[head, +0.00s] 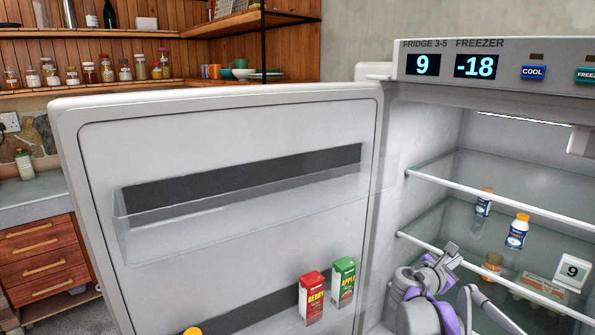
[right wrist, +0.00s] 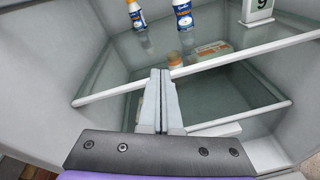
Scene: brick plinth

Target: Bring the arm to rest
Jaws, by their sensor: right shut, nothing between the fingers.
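My right arm reaches in front of the open fridge, with its grey and purple gripper (head: 450,250) at the height of a glass shelf (head: 455,222). The right wrist view shows the two fingers (right wrist: 160,75) pressed together with nothing between them. They point into the fridge, and their tips appear in front of the front bar of a shelf (right wrist: 110,94). I cannot tell whether they touch it. My left gripper is not in view.
The fridge door (head: 230,140) stands wide open at the left. Its lower rack holds a red berry carton (head: 312,298) and a green apple carton (head: 343,282). Inside are white-and-blue bottles (head: 517,232), an orange-lidded jar (head: 491,265) and a number 9 sign (head: 572,272).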

